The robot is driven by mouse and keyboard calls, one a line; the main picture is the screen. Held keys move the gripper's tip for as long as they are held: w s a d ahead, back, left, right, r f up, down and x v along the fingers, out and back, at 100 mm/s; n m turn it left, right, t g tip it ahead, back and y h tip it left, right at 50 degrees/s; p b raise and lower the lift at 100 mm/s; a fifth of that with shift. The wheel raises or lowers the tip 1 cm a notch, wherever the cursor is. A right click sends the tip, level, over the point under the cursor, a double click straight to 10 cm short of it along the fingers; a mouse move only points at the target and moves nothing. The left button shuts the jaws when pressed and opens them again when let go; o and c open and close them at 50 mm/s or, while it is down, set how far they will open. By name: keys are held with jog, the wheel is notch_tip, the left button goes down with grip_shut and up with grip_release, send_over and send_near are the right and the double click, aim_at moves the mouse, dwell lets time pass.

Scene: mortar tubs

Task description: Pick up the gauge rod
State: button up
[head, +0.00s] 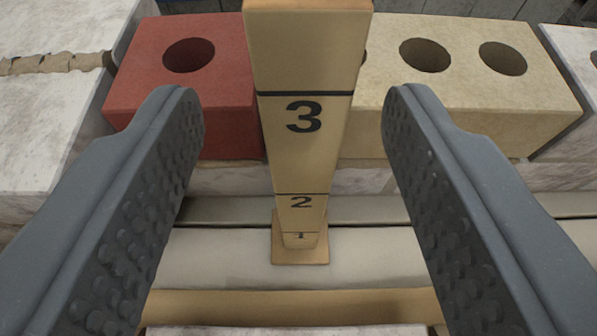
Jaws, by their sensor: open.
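The gauge rod (303,155) is a pale wooden bar with black lines and the numbers 3, 2 and 1 from top to bottom. It stands upright on a small square wooden foot (285,250), on a light ledge. Its top end is nearest the camera. My gripper (292,110) is open, with one dark grey studded finger on each side of the rod. Clear gaps show between the rod and both fingers, so neither touches it in this view.
Behind the rod are a red brick (225,90) with a hole and a cream brick (465,85) with several holes. Pale blocks (45,130) stand at the left, with a mortar joint between them. A tan strip (290,305) runs along the front.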

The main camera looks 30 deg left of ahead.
jog(key=shift+w+r+b+x, duration=0.2)
jog(key=shift+b+x, duration=0.25)
jog(key=shift+x, duration=0.9)
jog(key=shift+w+r+b+x, duration=0.15)
jog(key=shift+b+x, duration=0.3)
jog(key=shift+x, duration=0.95)
jog(key=shift+s+d+r, duration=0.1)
jog(key=shift+s+d, duration=0.05)
grip_shut()
